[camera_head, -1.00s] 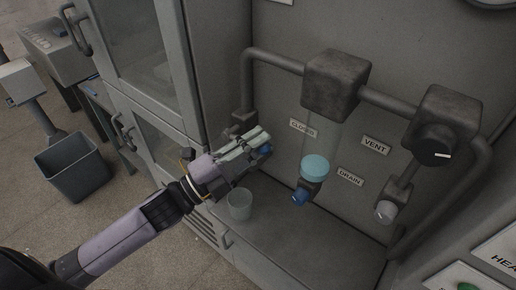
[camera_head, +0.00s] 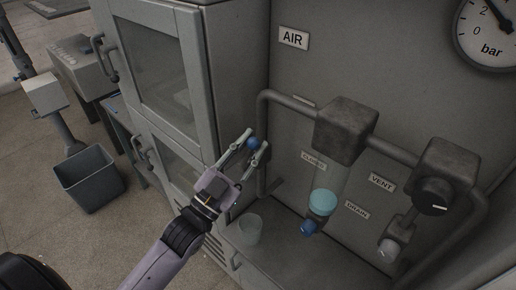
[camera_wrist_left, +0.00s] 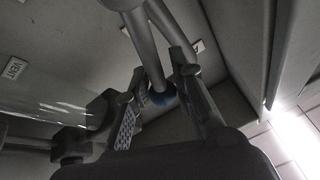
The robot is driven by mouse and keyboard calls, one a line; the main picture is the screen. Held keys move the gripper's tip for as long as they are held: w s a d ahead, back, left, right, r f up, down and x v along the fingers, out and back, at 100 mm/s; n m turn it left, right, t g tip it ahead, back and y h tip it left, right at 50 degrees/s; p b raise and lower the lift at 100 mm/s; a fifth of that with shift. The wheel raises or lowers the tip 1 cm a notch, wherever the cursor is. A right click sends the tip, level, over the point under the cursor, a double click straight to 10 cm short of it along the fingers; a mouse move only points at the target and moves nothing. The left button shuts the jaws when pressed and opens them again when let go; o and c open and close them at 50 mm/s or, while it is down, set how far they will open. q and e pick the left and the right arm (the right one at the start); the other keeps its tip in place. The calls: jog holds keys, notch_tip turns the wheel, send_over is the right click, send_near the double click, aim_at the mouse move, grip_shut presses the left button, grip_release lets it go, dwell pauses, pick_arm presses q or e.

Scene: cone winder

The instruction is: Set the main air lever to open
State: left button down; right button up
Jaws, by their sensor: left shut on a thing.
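A CLOSED label (camera_head: 313,161) is on the panel to the right of the knob, and an AIR sign (camera_head: 293,39) is above. Most of the lever's arm is hard to make out in the head view. My right gripper is not in view.
A clear cup (camera_head: 249,230) stands on the ledge below my gripper. A filter bowl with a blue band (camera_head: 323,203), a black knob (camera_head: 433,196) and a pressure gauge (camera_head: 490,30) are to the right. A glazed cabinet (camera_head: 160,70) stands close on the left.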

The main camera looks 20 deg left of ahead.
pick_arm(q)
jog(key=n, duration=0.1)
jog(key=a+n+y+p, duration=0.1)
jog(key=n, duration=0.1)
jog(key=a+n+y, duration=0.1)
jog(key=shift+w+r+t+p, duration=0.3)
jog(key=shift+w+r+p, duration=0.05)
jog(key=shift+r+p, duration=0.05)
jog(key=shift+w+a+n+y+p, duration=0.15)
jog(key=shift+a+n+y+p, duration=0.2)
jog(key=shift+n+y, duration=0.55)
jog(key=shift+a, duration=0.1)
jog(key=shift+f, duration=0.1)
jog(key=c, duration=1.3)
grip_release()
jog(key=shift+c, duration=0.2)
